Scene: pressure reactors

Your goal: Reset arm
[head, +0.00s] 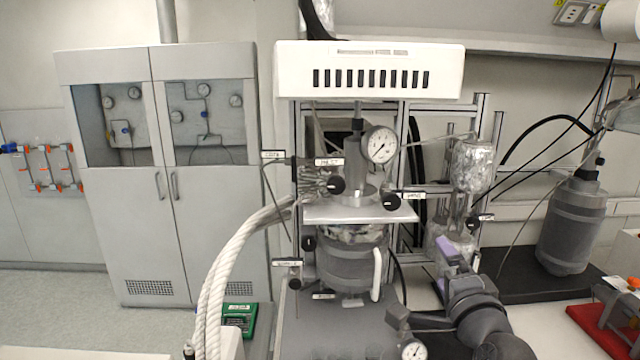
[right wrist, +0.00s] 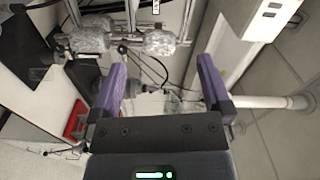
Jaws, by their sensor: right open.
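My right gripper (head: 446,250) is in front of the right side of the pressure reactor, with its purple fingers pointing up. In the right wrist view my right gripper (right wrist: 161,66) has its two purple fingers wide apart with nothing held between them. The reactor vessel (head: 352,266) stands upright in its frame, with a round pressure gauge (head: 379,144) above it. A foil-wrapped vessel (head: 473,165) is just behind the right gripper; I cannot tell the exact gap. My left gripper is not in view.
A white slotted unit (head: 367,72) tops the reactor frame. A grey vessel (head: 571,226) stands on a black mat at right, near a red tray (head: 597,328). A thick white hose (head: 232,262) runs down at left. A grey cabinet (head: 165,222) stands behind.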

